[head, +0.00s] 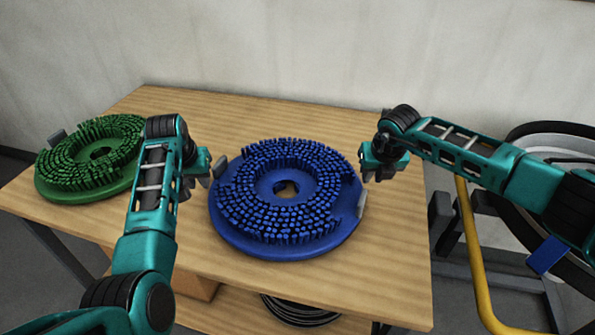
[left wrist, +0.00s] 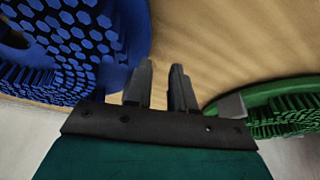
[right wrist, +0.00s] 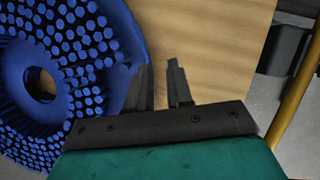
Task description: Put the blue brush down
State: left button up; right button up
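The blue brush (head: 290,245) is a round disc with a ring of bristles facing up and a central hole. It lies flat on the wooden table (head: 340,125). A grey tab (head: 361,204) shows at its right rim. My left gripper (head: 206,178) is at the brush's left rim; in the left wrist view its fingers (left wrist: 160,82) are apart with bare table between them. My right gripper (head: 370,176) is by the right rim; in the right wrist view its fingers (right wrist: 159,80) are apart and empty. I cannot tell whether any finger touches the rim.
A green brush (head: 60,186) with bristles up lies at the table's left end, behind my left arm. A yellow bar (head: 472,250) and dark frame parts stand right of the table. A black coil (head: 300,312) lies below. Bare tabletop lies behind and in front of the blue brush.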

dwell(0.5)
pick_arm(q)
jog(key=v, duration=1.2)
pick_arm(e)
jog(key=v, duration=1.2)
